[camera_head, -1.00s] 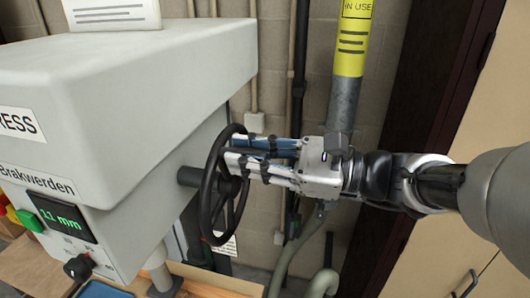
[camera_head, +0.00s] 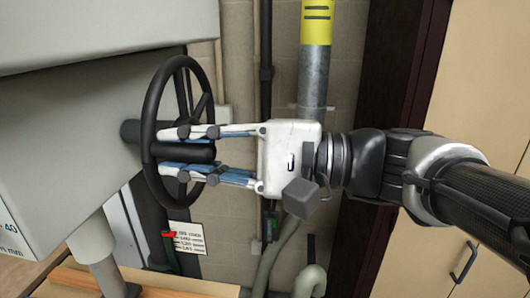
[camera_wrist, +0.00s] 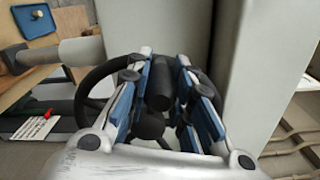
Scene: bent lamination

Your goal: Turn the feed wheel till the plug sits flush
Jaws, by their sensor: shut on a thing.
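The black feed wheel (camera_head: 148,160) stands on a short dark shaft at the right side of the grey press (camera_head: 60,125). My gripper (camera_head: 165,150) reaches in from the right. Its two fingers lie above and below a dark cylindrical part of the wheel (camera_head: 195,151) and are shut on it. In the wrist view, this dark cylinder (camera_wrist: 160,88) sits between the blue finger pads of my gripper (camera_wrist: 160,65), with part of the wheel rim (camera_wrist: 84,92) at left. The plug is not visible, and the display is outside both current views.
A grey pipe with a yellow sleeve (camera_head: 316,30) and curved conduits (camera_head: 275,258) run along the block wall behind. A cabinet (camera_head: 470,150) stands at right, near my arm. A small white notice (camera_head: 187,238) is below the wheel. A wooden ledge (camera_head: 130,283) lies underneath.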

